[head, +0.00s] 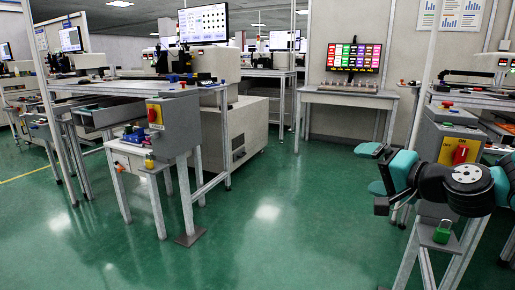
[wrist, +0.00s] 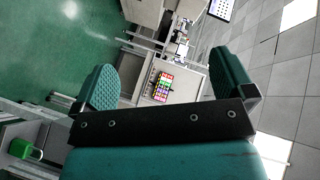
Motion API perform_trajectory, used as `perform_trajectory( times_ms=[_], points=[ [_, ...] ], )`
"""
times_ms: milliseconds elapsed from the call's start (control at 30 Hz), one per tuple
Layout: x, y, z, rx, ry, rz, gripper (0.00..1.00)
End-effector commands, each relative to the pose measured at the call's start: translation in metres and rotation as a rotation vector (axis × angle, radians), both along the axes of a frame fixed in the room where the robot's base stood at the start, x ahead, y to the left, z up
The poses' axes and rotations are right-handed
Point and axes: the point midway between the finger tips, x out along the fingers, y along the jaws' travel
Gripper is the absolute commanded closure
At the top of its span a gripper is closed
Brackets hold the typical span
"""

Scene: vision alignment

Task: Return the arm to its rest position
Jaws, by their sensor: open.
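My gripper (wrist: 165,90) is open and empty in the wrist view, with its two teal ribbed fingers wide apart. Past the fingers, the wrist view shows a far table with a colourful screen (wrist: 163,87), floor and ceiling, turned on its side. In the head view my arm comes in at the right edge, with a dark round joint and teal parts. My gripper (head: 373,168) is at its left end there, in the air over the green floor. Nothing is between the fingers.
A control box with a red and yellow switch (head: 461,154) stands close behind my arm at the right. A green padlock (head: 442,232) sits below my arm. A grey box on a stand (head: 174,128) is at the left. The green floor (head: 290,215) between is clear.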

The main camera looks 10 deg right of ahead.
Motion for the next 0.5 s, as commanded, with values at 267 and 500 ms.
perform_trajectory(
  times_ms=[267, 500],
  points=[
    [-0.127, 0.154, -0.017, -0.512, 0.219, 0.735, 0.00],
    [-0.222, 0.164, -0.025, -0.836, 0.372, 1.059, 0.00]
  ],
)
